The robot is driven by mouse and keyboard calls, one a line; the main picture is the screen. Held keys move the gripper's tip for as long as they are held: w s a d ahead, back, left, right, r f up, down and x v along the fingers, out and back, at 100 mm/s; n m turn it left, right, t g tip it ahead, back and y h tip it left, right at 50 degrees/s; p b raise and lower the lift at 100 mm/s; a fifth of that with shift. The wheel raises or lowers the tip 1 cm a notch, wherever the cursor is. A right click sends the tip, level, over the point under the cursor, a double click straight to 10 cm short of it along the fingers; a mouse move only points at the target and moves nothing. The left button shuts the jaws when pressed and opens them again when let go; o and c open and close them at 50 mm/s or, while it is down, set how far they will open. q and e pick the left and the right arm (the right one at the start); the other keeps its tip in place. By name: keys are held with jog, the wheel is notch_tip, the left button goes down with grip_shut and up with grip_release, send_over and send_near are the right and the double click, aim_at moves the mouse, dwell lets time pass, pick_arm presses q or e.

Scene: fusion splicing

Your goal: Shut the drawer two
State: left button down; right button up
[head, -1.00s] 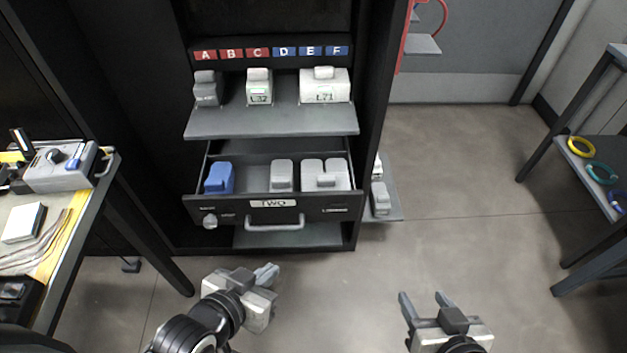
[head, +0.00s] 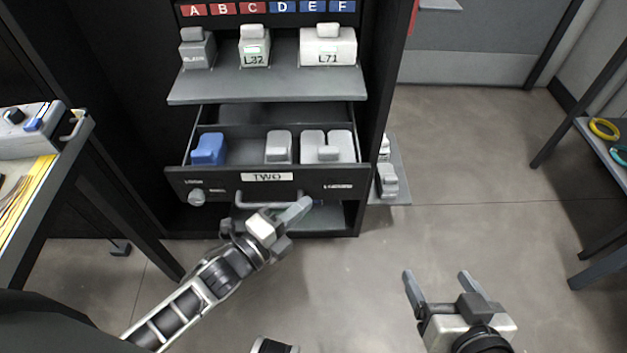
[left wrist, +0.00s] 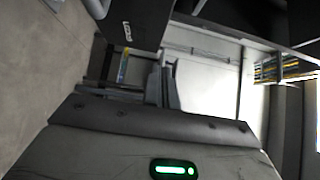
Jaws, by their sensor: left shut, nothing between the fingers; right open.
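The drawer labelled TWO (head: 222,184) is pulled out of the black cabinet, with a blue block (head: 208,149) and several grey-white blocks (head: 326,147) inside. Its bar handle (head: 240,203) is on the front, partly hidden by my left gripper. My left gripper (head: 302,207) is shut and empty, just in front of the lower part of the drawer front near the handle; I cannot tell whether it touches. In the left wrist view its fingers (left wrist: 162,88) are close together, near a dark labelled panel (left wrist: 135,22). My right gripper (head: 442,284) is open and empty over the floor, right of the cabinet.
A shelf (head: 270,84) above the drawer carries several blocks, under a row of letters A to F. A side shelf (head: 400,180) with small grey items is right of the cabinet. A workbench (head: 62,170) stands at left, another at right. Floor between is clear.

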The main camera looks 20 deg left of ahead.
aim_at(326, 169)
pick_arm(q)
jog(key=shift+w+d+b, duration=0.15)
jog(key=shift+w+d, duration=0.1)
jog(key=shift+w, duration=1.6)
jog(key=shift+w+d+b, duration=0.15)
jog(key=shift+w+d, duration=0.05)
jog(key=shift+w, duration=1.65)
jog(key=shift+w+a, duration=0.1)
